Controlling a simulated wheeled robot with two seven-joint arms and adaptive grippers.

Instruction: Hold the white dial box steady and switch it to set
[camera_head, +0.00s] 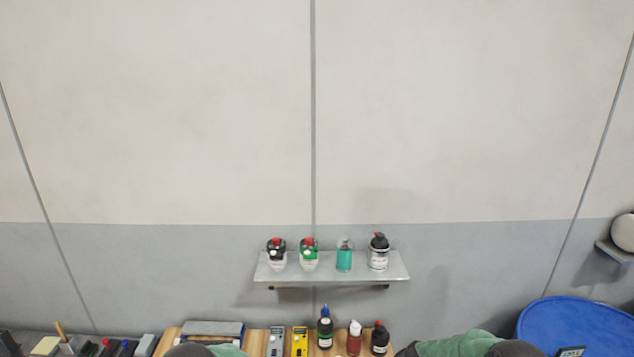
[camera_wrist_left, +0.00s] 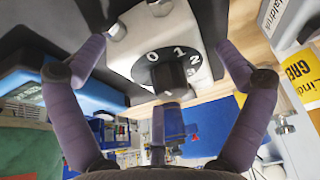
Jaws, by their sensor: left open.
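The white dial box (camera_wrist_left: 122,57) fills the upper middle of the left wrist view. Its round black dial (camera_wrist_left: 150,73) carries white numbers from 0 to 3 and a raised black knob; I cannot tell which mark the knob points at. My left gripper (camera_wrist_left: 162,55) is open, with a purple finger on each side of the box. Both fingers look apart from the box or only close to it; contact is unclear. I cannot pick out the dial box in the head view. My right gripper is in neither view.
In the head view, a wall shelf (camera_head: 330,277) holds several bottles. Below it, a wooden surface (camera_head: 258,343) carries more bottles and a yellow device (camera_head: 300,341). A blue round thing (camera_head: 580,325) is at right. A yellow-labelled box (camera_wrist_left: 303,75) stands right of the gripper.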

